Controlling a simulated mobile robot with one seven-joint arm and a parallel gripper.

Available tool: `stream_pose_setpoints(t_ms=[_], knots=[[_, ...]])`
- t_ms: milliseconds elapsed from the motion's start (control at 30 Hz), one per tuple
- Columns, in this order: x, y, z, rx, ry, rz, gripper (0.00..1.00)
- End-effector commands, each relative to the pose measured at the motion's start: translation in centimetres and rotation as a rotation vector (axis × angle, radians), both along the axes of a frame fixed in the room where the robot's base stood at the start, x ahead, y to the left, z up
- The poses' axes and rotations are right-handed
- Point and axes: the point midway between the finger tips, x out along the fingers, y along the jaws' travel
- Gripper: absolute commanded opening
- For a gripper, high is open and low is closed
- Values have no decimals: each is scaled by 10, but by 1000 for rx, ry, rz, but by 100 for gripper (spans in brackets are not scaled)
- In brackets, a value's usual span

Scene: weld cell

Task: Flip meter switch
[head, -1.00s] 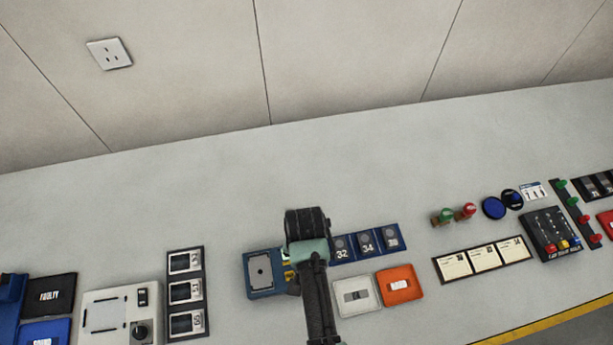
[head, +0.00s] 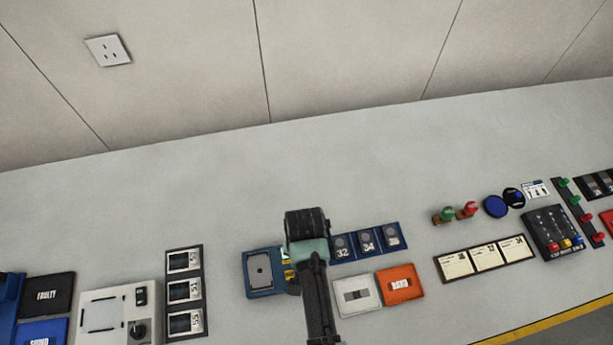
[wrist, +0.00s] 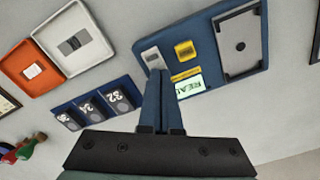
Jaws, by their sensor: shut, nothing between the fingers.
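A blue unit (head: 262,291), which looks like the meter, lies on the bench with a grey plate on it. In the wrist view the blue unit (wrist: 205,32) also shows a small grey switch (wrist: 152,58), a yellow block (wrist: 185,50) and a lit display (wrist: 189,87) with partly hidden text. My gripper (wrist: 160,76) is shut and empty. Its fingertips are at the lower edge of the grey switch in that view; I cannot tell whether they touch it. In the head view my arm hides the unit's right part and the fingertips.
Blue numbered slots (head: 366,242), a white tray (head: 356,309) and an orange tray (head: 399,298) lie close to the right. A white panel with a knob (head: 108,329) and a framed column (head: 183,261) are at left. The bench behind is clear.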

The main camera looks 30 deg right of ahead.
Motion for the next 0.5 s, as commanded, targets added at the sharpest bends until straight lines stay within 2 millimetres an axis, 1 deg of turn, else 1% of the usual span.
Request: stream_pose_setpoints(t_ms=[67, 167, 500], knots=[[-2, 1, -1, 1, 4, 0, 0], [-2, 1, 3, 2, 5, 0, 0], [-2, 0, 31, 1, 4, 0, 0]])
